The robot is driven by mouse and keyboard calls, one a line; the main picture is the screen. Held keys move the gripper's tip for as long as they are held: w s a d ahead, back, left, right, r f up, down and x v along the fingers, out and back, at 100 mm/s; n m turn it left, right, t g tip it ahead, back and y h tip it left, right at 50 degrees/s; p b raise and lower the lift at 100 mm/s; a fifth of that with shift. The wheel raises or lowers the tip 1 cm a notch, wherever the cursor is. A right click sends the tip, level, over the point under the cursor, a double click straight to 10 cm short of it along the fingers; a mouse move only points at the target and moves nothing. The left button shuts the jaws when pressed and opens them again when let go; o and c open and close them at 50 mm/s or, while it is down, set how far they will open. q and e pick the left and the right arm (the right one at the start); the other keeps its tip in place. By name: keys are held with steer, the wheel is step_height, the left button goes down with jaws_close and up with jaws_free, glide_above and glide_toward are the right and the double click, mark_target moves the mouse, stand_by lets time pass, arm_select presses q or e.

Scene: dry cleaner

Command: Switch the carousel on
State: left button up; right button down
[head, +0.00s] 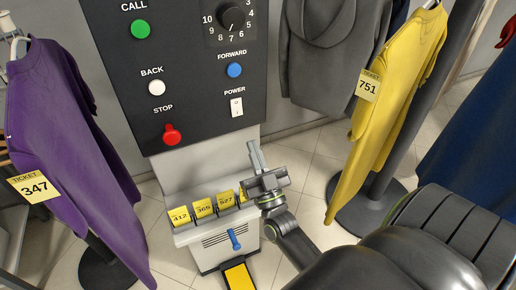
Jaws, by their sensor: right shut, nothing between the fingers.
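The carousel's dark control panel (188,95) fills the upper left-middle of the head view. Its power switch (237,106), a white rocker under the label POWER, is at the panel's lower right. Around it are a green CALL button (140,29), a white BACK button (157,88), a blue FORWARD button (234,70), a red STOP button (172,135) and a black numbered dial (231,17). My right gripper (254,150) is shut and empty, below and right of the power switch and apart from it in the picture. My left gripper is not in view.
A pedestal ledge (188,236) under the panel holds several yellow tickets (203,208); a blue lever (234,239) is on its front. A purple garment (72,140) hangs at left, with yellow (405,75) and grey (325,55) ones at right. Tiled floor shows between.

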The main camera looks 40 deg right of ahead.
mark_target(234, 77)
steer(key=w+r, duration=0.1)
steer(key=w, duration=0.1)
steer(key=w+d+p, duration=0.1)
steer(key=w, duration=0.1)
steer(key=w+r+p, duration=0.1)
steer(key=w, duration=0.1)
steer(key=shift+w+d+r, duration=0.2)
steer(key=shift+d+r, duration=0.05)
steer(key=shift+r, duration=0.1)
steer(key=shift+w+d+f, duration=0.1)
steer(key=shift+w, duration=0.4)
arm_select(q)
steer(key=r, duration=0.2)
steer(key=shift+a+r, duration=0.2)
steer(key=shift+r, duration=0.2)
arm_select(e)
steer(key=shift+w, duration=0.1)
steer(key=f+b, duration=0.1)
steer(key=b, duration=0.1)
steer(key=shift+w+d+t+b, duration=0.1)
steer(key=shift+w+t+b, duration=0.25)
steer(key=shift+t, duration=0.05)
steer(key=shift+r+h+p, duration=0.3)
steer(key=shift+r+p, duration=0.05)
steer(key=shift+p, duration=0.05)
step_height(234, 77, up, 10)
steer(key=shift+p, duration=1.2)
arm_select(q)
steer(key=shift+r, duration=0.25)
